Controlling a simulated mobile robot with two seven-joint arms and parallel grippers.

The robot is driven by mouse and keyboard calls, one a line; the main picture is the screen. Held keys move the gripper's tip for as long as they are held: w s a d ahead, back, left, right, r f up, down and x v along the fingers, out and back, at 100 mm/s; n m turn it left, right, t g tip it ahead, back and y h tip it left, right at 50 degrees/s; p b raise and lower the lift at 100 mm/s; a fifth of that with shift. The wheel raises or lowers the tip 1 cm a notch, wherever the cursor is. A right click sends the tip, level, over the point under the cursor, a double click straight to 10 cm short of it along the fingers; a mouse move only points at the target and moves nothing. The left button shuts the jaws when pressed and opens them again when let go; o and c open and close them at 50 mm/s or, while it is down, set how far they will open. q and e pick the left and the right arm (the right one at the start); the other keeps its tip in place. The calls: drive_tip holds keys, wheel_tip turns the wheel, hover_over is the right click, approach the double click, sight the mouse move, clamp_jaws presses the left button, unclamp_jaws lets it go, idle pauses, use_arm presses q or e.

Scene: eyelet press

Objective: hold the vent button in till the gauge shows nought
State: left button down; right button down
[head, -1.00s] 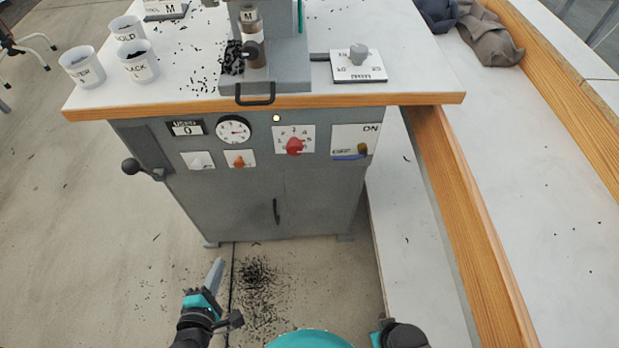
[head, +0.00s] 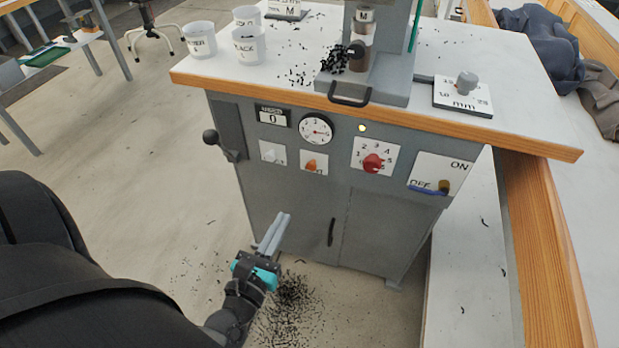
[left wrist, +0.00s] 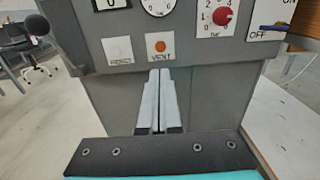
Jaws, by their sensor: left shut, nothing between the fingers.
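The orange vent button (head: 312,165) sits on a white plate on the front of the grey press cabinet. It shows in the left wrist view (left wrist: 160,46) with VENT printed below it. The round white gauge (head: 316,129) is just above it; its dark needle seems to point right, but I cannot read the value. In the left wrist view only the gauge's lower part (left wrist: 160,6) shows. My left gripper (head: 280,222) is shut and empty, below and in front of the button. In the left wrist view its fingertips (left wrist: 160,73) point at the panel just under the button, apparently apart from it. My right gripper is out of view.
A white reject button (head: 271,152) is left of the vent button, and a red dial (head: 373,162) is right of it. A black-knobbed lever (head: 211,137) sticks out at the cabinet's left. The orange-edged worktop (head: 400,120) overhangs the panel. Black bits litter the floor.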

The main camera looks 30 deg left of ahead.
sight(310, 168)
use_arm(q)
drive_tip(key=shift+w, duration=0.15)
